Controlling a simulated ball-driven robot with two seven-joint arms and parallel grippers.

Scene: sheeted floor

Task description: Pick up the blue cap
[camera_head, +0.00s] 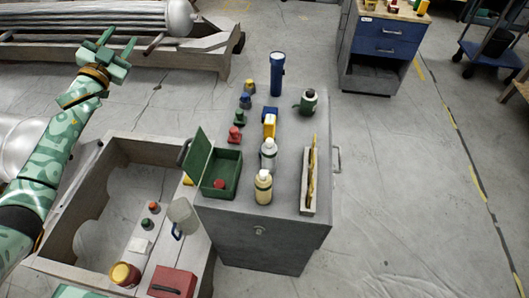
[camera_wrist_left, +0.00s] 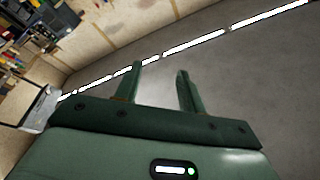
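A small blue cap (camera_head: 246,101) stands on the left part of the grey cabinet's top (camera_head: 290,140), in a row of small caps. A second cap with blue and yellow on it (camera_head: 250,86) is just behind it; details are too small to tell. My left gripper (camera_head: 118,43) is raised at the upper left, well away from the caps. It is open and empty; its two green fingers stand apart in the left wrist view (camera_wrist_left: 157,88), which shows no cap.
Red caps (camera_head: 234,134), an open green box (camera_head: 228,172), bottles (camera_head: 268,153), a blue flashlight (camera_head: 277,73) and a yellow-and-blue item (camera_head: 269,124) share the cabinet top. A wooden frame (camera_head: 100,160) lies left of the cabinet. The floor at right (camera_head: 400,200) is clear.

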